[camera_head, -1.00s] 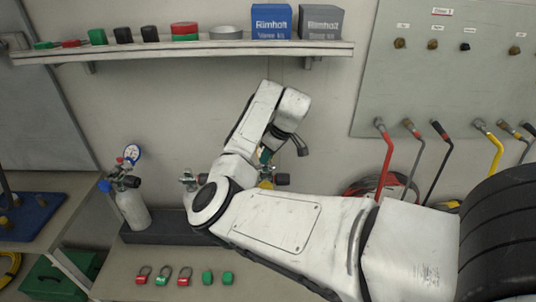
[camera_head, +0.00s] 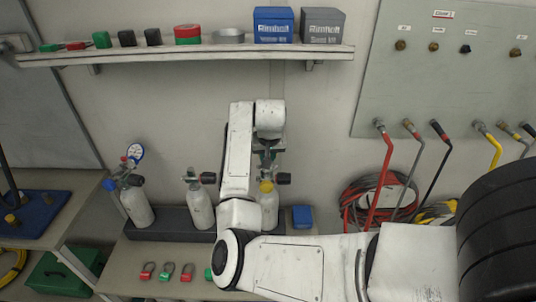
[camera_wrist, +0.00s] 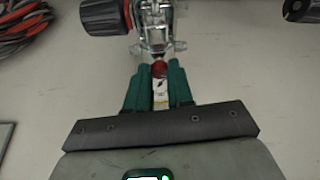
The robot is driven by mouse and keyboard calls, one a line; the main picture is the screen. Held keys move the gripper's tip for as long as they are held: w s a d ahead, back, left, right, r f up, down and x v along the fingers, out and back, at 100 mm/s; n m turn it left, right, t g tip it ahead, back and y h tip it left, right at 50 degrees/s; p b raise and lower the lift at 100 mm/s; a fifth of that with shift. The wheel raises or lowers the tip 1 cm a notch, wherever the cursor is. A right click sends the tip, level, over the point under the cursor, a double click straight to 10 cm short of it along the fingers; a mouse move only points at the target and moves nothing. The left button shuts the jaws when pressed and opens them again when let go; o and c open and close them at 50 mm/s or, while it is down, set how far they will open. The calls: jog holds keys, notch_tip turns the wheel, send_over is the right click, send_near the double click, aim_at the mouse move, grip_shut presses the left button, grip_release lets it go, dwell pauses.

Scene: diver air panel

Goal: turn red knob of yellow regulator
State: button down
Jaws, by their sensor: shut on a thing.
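The yellow regulator (camera_head: 266,186) tops the right-hand of three white cylinders, partly covered by my arm in the head view. Its metal body (camera_wrist: 155,30) shows at the top of the wrist view, with a black round handle (camera_wrist: 106,17) to the left. The small red knob (camera_wrist: 159,69) sits between the green fingertips. My gripper (camera_wrist: 159,78) is shut on the red knob from the near side. In the head view, the knob is hidden and the gripper shows only in part, just above the yellow regulator.
Two other cylinders stand left: one with a blue part and gauge (camera_head: 128,196), one in the middle (camera_head: 200,209). A blue box (camera_head: 302,217) is right of the rack. Coiled hoses (camera_head: 375,198) hang right. A shelf (camera_head: 180,51) runs above.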

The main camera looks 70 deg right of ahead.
jog(key=m+g, duration=0.1)
jog(key=m, duration=0.3)
jog(key=shift+w+m+g+h+b, duration=0.2)
jog(key=shift+m+g+h+b, duration=0.1)
jog(key=shift+g, duration=0.1)
jog(key=m+g+b, duration=0.1)
jog(key=m, duration=0.1)
jog(key=m+g+b, duration=0.1)
jog(key=m, duration=0.2)
jog(key=shift+w, duration=0.2)
jog(key=shift+m, duration=0.4)
jog(key=c, duration=1.3)
grip_release()
jog(key=shift+o, duration=0.2)
jog(key=b+v, duration=0.1)
jog(key=v, duration=0.6)
jog(key=shift+r, duration=0.3)
jog(key=shift+f, duration=0.1)
